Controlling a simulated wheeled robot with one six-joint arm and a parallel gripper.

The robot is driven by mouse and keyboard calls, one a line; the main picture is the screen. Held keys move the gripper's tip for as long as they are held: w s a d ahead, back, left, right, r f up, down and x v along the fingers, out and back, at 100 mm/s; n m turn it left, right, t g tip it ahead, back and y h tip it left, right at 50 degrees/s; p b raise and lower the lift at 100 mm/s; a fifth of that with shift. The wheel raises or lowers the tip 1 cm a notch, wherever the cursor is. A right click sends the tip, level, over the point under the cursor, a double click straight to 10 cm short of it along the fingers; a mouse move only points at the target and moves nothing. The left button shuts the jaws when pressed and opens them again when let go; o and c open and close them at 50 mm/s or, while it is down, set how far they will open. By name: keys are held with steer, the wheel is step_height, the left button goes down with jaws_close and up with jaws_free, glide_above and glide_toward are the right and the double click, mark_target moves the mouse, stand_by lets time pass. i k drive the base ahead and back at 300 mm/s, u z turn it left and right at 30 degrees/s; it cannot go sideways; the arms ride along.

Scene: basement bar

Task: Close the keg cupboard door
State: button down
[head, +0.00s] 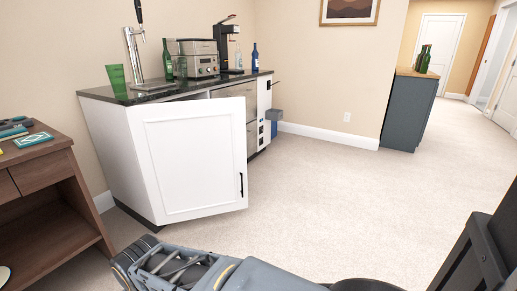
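The white keg cupboard door (195,155) stands open at the left of the head view. It is swung out from the bar cabinet (112,150), with its left edge at the cabinet's near front corner and its free right edge out over the carpet. A black vertical handle (241,184) is on the door near that free edge. The door hides the cupboard's inside. My grey arm crosses the bottom of the view, in front of the door and apart from it. I cannot make out gripper fingers in this view.
A beer tap (134,55), coffee machines and bottles stand on the dark counter. A brown wooden desk (50,190) is close at the left. A blue-grey bin (274,115) stands beyond the cabinet. The carpet to the right of the door is clear.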

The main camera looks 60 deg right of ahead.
mark_target(192, 155)
steer(key=u, duration=0.15)
steer(key=k, duration=0.4)
steer(key=z, duration=1.25)
steer(key=i, duration=1.35)
steer(key=u, duration=0.15)
